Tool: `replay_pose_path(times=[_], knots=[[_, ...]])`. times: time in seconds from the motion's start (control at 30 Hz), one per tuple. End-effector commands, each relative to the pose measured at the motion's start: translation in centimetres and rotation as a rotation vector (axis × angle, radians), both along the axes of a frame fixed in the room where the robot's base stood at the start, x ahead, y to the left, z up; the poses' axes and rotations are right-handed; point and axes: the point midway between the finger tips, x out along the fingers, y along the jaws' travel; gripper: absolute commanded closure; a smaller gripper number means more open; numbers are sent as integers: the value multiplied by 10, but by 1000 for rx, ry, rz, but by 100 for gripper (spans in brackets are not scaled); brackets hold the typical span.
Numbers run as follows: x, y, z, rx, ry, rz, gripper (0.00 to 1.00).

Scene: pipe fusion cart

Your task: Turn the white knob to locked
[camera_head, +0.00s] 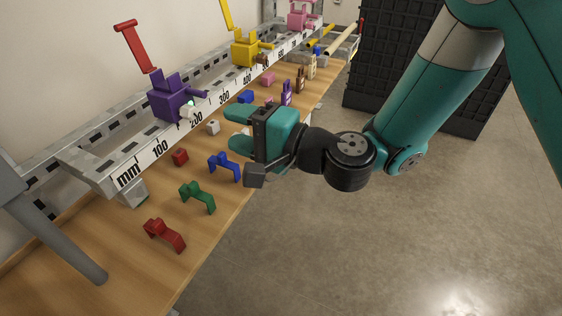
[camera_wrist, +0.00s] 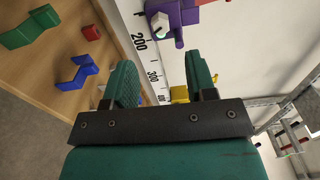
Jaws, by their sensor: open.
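The white knob (camera_head: 189,107) sits on the front of the purple clamp (camera_head: 168,97), which stands on the ruled rail. A small green patch shows beside the knob. In the wrist view the white knob (camera_wrist: 159,21) is at the top, against the purple clamp (camera_wrist: 178,17). My gripper (camera_head: 236,131) is open, to the right of and nearer than the knob, apart from it. In the wrist view my two fingers (camera_wrist: 163,81) are spread, with the rail's scale showing between them. The knob's exact pointing direction is too small to tell.
A yellow clamp (camera_head: 244,49) and a pink clamp (camera_head: 302,17) stand farther along the rail (camera_head: 125,171). Blue (camera_head: 224,165), green (camera_head: 198,196) and red (camera_head: 164,235) brackets and small blocks lie on the wooden bench.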

Motion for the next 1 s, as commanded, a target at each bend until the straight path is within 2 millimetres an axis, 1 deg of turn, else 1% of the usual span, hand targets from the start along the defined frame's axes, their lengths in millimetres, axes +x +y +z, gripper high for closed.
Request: replay_pose_path(times=[0.03, 0.07, 0.3, 0.4, 0.5, 0.63, 0.9, 0.97, 1.0], knots=[[-3, -8, -8, 1, -2, -2, 49], [-5, -12, -9, 1, -2, -2, 49], [-19, -46, -6, 1, -3, -4, 49], [-23, -57, -5, 0, -1, -3, 49], [-26, -64, -3, 0, 0, -2, 49], [-29, -67, -1, 0, 0, 1, 49], [-29, -67, 0, -1, -1, 2, 49], [-31, -67, 1, -10, -13, 13, 49], [-36, -66, 3, -29, -33, 34, 49]])
